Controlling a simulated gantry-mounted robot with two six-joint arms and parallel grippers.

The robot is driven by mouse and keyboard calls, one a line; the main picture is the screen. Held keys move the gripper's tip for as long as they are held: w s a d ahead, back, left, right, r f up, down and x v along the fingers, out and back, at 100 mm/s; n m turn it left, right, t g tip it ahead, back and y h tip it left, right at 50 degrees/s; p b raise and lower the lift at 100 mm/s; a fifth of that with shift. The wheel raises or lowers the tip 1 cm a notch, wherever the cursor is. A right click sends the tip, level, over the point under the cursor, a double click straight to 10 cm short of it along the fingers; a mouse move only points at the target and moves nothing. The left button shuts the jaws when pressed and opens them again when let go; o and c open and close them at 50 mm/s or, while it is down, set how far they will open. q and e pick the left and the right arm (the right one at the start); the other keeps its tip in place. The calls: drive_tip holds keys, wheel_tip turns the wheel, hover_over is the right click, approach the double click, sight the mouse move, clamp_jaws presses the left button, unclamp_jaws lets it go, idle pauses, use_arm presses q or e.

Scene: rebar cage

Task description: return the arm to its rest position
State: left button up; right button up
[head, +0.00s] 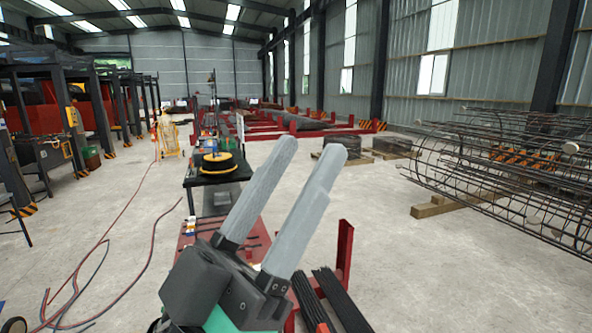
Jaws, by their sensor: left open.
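My left gripper (308,158) shows large in the lower middle of the head view. Its two long grey fingers point up and to the right, apart from each other, with nothing between them. The dark gripper body and a green part of my arm show below the fingers. The fingers stand in front of the floor and a work table, and I see no contact with anything. My right gripper is not in view.
A rebar cage (500,180) lies on timber blocks (440,206) at the right. A dark table (203,180) with a yellow-black reel (218,163) stands behind the gripper. Dark bars (345,300) lie on a red rack (345,250) below. Hoses (118,225) cross the floor at left.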

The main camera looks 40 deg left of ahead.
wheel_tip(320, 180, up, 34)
drive_tip(key=p, duration=3.4)
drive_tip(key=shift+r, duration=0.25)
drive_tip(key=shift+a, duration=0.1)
